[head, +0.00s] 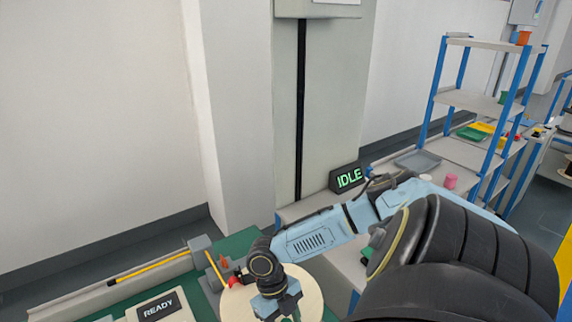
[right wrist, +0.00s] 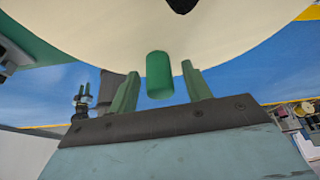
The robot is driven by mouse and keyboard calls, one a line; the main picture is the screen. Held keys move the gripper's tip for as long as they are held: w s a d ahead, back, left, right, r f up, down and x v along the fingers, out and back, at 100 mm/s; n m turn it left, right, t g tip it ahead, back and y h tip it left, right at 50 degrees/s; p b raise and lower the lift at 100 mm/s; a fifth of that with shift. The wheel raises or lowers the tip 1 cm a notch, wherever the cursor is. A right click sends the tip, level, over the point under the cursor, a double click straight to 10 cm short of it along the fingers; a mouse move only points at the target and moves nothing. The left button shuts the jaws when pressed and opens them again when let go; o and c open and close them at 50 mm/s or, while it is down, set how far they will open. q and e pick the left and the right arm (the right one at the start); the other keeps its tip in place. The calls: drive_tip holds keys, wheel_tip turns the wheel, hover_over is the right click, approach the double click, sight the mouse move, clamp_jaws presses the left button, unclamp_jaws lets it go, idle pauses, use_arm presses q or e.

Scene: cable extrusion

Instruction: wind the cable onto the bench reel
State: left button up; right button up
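The bench reel (head: 313,290) shows in the head view as a cream disc on the green bench, partly covered by my right arm. Its pale face (right wrist: 105,35) fills the top of the right wrist view. A green handle peg (right wrist: 160,75) sticks out from it. My right gripper (right wrist: 160,88) is open, its green fingers on either side of the peg, with gaps showing. In the head view the right gripper (head: 290,312) is over the reel. The yellow cable (head: 150,267) runs along a trough, with a short length (head: 216,270) slanting down beside the reel. My left gripper is possibly the small two-pronged shape (right wrist: 83,95).
A READY panel (head: 158,305) stands at the bench front, left of the reel. A grey block (head: 200,246) stands at the trough's right end. An IDLE display (head: 347,179) sits behind my right arm. Blue-framed shelving (head: 480,102) with bins stands at the right.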

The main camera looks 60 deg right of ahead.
drive_tip(key=v, duration=1.3)
drive_tip(key=shift+r+b, duration=0.2)
drive_tip(key=shift+b, duration=0.2)
